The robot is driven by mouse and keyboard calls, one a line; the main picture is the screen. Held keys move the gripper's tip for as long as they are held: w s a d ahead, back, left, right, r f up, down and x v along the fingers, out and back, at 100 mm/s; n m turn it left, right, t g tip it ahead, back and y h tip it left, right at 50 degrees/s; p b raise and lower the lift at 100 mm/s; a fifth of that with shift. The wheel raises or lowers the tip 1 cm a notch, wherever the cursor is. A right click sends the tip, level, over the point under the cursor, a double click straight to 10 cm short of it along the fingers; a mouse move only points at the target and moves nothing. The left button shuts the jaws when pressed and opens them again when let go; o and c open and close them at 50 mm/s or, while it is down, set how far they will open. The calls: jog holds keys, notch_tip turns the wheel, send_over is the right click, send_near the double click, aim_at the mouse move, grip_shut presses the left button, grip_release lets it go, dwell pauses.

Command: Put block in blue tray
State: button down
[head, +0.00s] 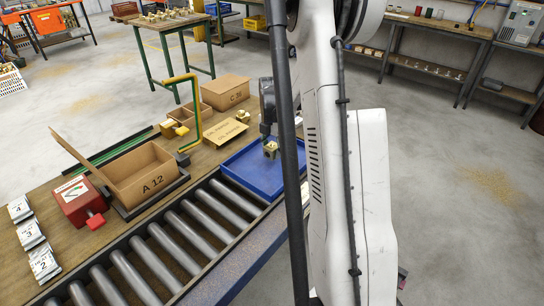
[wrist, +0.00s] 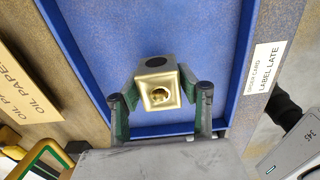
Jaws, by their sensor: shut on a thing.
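A brass block (head: 270,147) with a hole in its face is at my gripper, over the blue tray (head: 240,174). In the wrist view the block (wrist: 158,92) sits between the two fingers of my gripper (wrist: 158,98), which is shut on it. The blue tray (wrist: 215,45) fills the middle behind the block and looks otherwise empty. I cannot tell whether the block touches the tray floor. In the head view my arm hides the tray's right part.
A roller conveyor (head: 170,245) runs along the bench front. An open cardboard box marked A 12 (head: 150,183) stands left of the tray. An oil paper packet (head: 225,132), a yellow bent handle (head: 188,110) and a box marked C 30 (head: 228,93) are near the tray's far side.

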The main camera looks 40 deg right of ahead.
aim_at(272, 156)
jog(key=shift+f, duration=1.35)
jog(key=shift+f, duration=0.2)
jog(key=c, duration=1.2)
grip_release()
jog(key=shift+o, duration=0.2)
jog(key=shift+r, duration=0.1)
